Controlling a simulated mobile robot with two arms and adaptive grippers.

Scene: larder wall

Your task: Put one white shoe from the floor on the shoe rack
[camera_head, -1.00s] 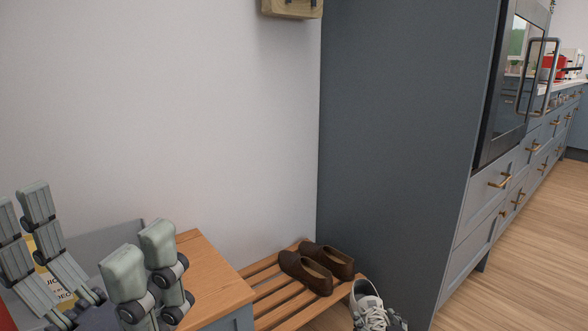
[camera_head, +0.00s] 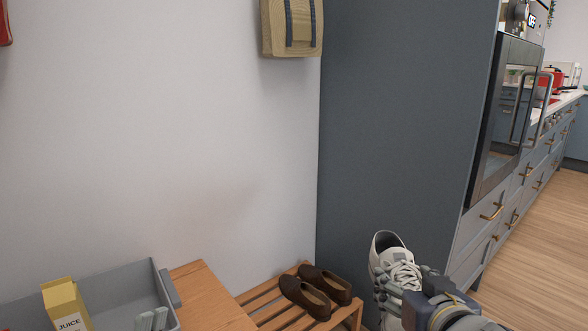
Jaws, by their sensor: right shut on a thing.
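The white shoe (camera_head: 392,250) is lifted beside the tall grey cabinet at lower right, toe hidden behind my gripper. My right gripper (camera_head: 399,283) is shut on it and holds it to the right of the rack. The shoe rack (camera_head: 268,304) is a low slatted wooden rack against the wall at lower middle. A pair of brown shoes (camera_head: 314,292) stands on its right part; slats to their left are bare.
A wooden-topped cabinet (camera_head: 205,297) adjoins the rack on the left. A grey tray (camera_head: 120,280) with a yellow juice carton (camera_head: 66,303) stands at lower left. The tall grey cabinet (camera_head: 400,130) bounds the rack's right. A beige bag (camera_head: 292,28) hangs above.

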